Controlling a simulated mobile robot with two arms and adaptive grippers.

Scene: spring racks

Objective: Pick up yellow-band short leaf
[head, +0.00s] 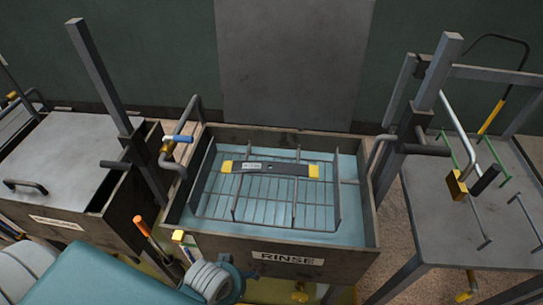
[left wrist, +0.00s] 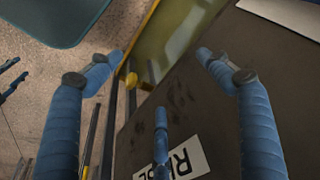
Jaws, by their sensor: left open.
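The yellow-band short leaf (head: 285,170) is a dark flat bar with a yellow band near each end and a small pale label. In the head view it lies across the wire rack (head: 227,214) inside the rinse tank (head: 368,215). My left gripper (head: 243,279) is low at the tank's front, outside it and apart from the leaf, partly cut off by the frame. In the left wrist view its blue fingers (left wrist: 160,80) are spread with nothing between them, facing the tank's front wall (left wrist: 195,110). The leaf is not in that view. My right gripper is not in view.
A closed grey tank (head: 65,150) stands at left. A grey table (head: 440,215) with hooks and rods is at right. Upright posts (head: 105,80) and bent pipes (head: 190,115) flank the rinse tank. An orange-handled tool (head: 145,228) stands at its front left.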

